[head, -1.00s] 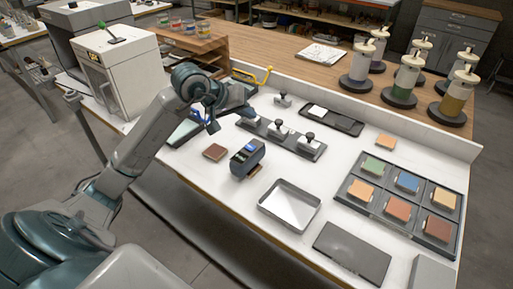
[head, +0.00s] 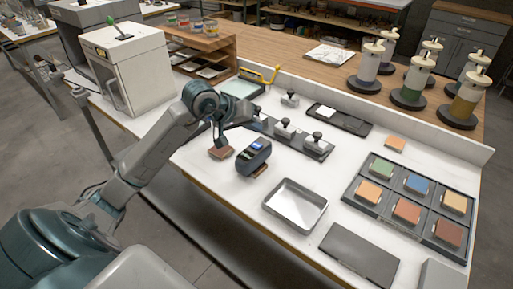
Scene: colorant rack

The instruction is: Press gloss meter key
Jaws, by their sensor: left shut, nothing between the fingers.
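The gloss meter (head: 254,157) is a dark boxy device with a small blue-lit screen on its upper face. It stands near the front edge of the white table, with a brown patch showing under its right side. Its key is too small to make out. My left gripper (head: 221,143) is shut and empty, pointing down just left of the meter and over a brown tile (head: 221,153). I see a gap between the fingertips and the meter. My right gripper is not in view.
A metal tray (head: 295,205) lies right of the meter. A dark holder with several black-knobbed pieces (head: 283,133) lies behind it. A rack of coloured tiles (head: 373,196) is farther right. The white table (head: 252,198) is clear in front of the meter.

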